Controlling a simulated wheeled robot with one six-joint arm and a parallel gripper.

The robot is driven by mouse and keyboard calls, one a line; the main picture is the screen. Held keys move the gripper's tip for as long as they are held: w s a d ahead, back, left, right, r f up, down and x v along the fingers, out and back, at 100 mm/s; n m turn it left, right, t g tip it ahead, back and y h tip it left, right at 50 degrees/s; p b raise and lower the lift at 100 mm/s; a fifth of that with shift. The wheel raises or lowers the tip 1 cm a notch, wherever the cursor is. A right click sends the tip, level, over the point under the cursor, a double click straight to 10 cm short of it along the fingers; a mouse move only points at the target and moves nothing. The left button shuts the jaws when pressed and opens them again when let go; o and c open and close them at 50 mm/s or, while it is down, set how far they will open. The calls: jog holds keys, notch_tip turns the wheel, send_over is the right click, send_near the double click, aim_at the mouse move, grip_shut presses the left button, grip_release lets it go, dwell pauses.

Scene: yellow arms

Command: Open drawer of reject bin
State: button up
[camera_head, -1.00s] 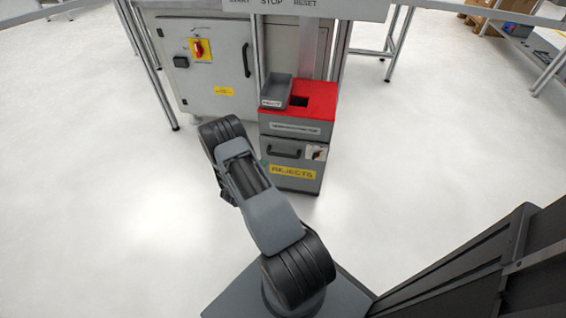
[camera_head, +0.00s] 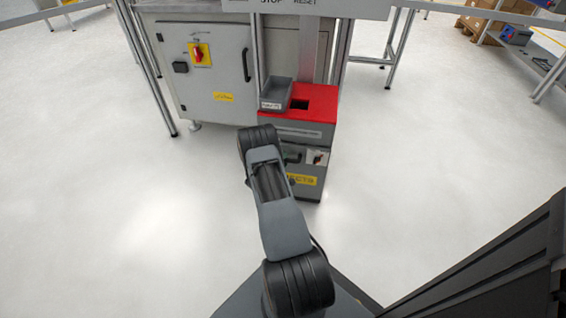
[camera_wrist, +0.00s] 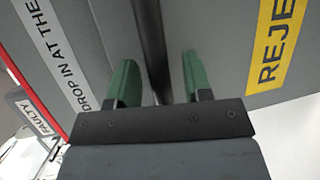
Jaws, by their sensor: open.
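The reject bin (camera_head: 318,118) is a grey box with a red top, standing on the floor in the head view. Its drawer front (camera_head: 313,168) looks closed flush and carries a yellow REJECTS label (camera_head: 304,180), partly hidden by my arm. In the wrist view the label (camera_wrist: 272,45) is at the right and the "DROP IN AT THE" strip (camera_wrist: 60,50) at the left. My gripper (camera_wrist: 160,72) is open, its two green fingers either side of a dark bar (camera_wrist: 152,35), apparently the drawer handle. I cannot tell whether they touch it.
A small grey tray (camera_head: 275,94) sits on the bin's red top. A grey cabinet (camera_head: 212,72) with a red switch stands to the left, behind the bin. Metal table legs (camera_head: 150,75) stand around. The floor in front is clear.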

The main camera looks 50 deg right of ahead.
jog(key=shift+d, duration=0.25)
jog(key=shift+c, duration=0.2)
grip_shut()
dwell(0.3)
